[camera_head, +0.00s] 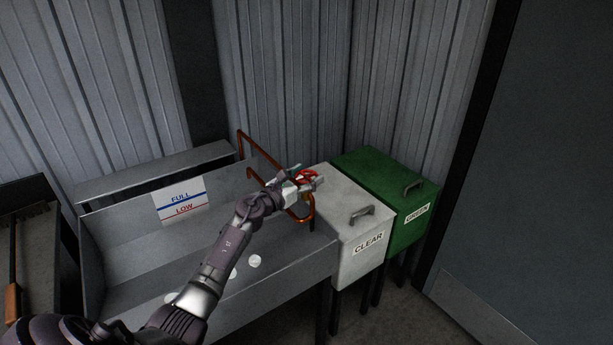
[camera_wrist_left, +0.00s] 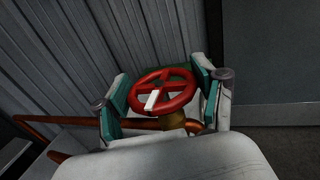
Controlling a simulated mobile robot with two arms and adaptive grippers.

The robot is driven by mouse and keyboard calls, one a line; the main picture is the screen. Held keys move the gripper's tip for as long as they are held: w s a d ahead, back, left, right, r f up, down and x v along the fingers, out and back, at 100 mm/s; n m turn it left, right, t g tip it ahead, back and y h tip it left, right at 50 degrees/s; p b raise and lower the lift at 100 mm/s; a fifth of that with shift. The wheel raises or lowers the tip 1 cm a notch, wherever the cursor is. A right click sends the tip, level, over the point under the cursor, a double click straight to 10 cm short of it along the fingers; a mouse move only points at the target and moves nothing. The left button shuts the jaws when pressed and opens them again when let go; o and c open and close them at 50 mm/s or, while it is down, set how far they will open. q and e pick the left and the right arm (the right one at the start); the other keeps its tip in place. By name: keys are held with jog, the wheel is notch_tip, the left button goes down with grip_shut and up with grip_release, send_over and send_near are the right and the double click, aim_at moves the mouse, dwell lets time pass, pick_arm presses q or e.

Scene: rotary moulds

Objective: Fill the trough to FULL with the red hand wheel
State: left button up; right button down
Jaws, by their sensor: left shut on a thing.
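The red hand wheel (camera_head: 309,174) sits on a brass valve on the copper pipe (camera_head: 262,154) at the trough's right end. My left gripper (camera_head: 303,181) is shut on the wheel. In the left wrist view the wheel (camera_wrist_left: 166,87) lies between the teal-padded fingers, one on each side, with a white mark on it. The grey metal trough (camera_head: 120,262) has a label (camera_head: 180,200) with a blue FULL line above a red LOW line. I cannot make out a water level. My arm hides part of the trough. My right gripper is out of view.
A white CLEAR bin (camera_head: 340,197) and a green GREEN bin (camera_head: 380,170) stand right of the trough. Several pale round pieces, one of them at the front (camera_head: 255,261), show in the trough area. A brush (camera_head: 13,262) is at far left. Corrugated walls close the back.

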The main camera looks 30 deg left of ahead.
pick_arm(q)
jog(key=shift+r+y+p, duration=0.15)
jog(key=shift+y+p, duration=0.15)
jog(key=shift+p, duration=0.3)
jog(key=shift+c, duration=0.2)
jog(key=n+y+p, duration=0.4)
jog(key=y+p, duration=0.1)
jog(key=shift+d+r+p, duration=0.1)
jog(key=shift+r+p, duration=0.05)
jog(key=shift+p, duration=0.2)
jog(key=n+g+y+p, duration=0.1)
jog(key=y, duration=0.2)
jog(key=shift+n, duration=0.3)
jog(key=shift+f+n+g+y, duration=0.3)
jog(key=shift+n+g+y, duration=0.2)
jog(key=shift+n+y, duration=0.5)
jog(key=shift+n+g+y+b, duration=0.75)
jog(key=shift+n+g+y, duration=0.5)
jog(key=shift+y, duration=0.65)
jog(key=shift+g+y, duration=0.25)
jog(key=shift+y, duration=0.05)
jog(key=o, duration=1.1)
jog(key=shift+o, duration=0.2)
jog(key=shift+s, duration=0.1)
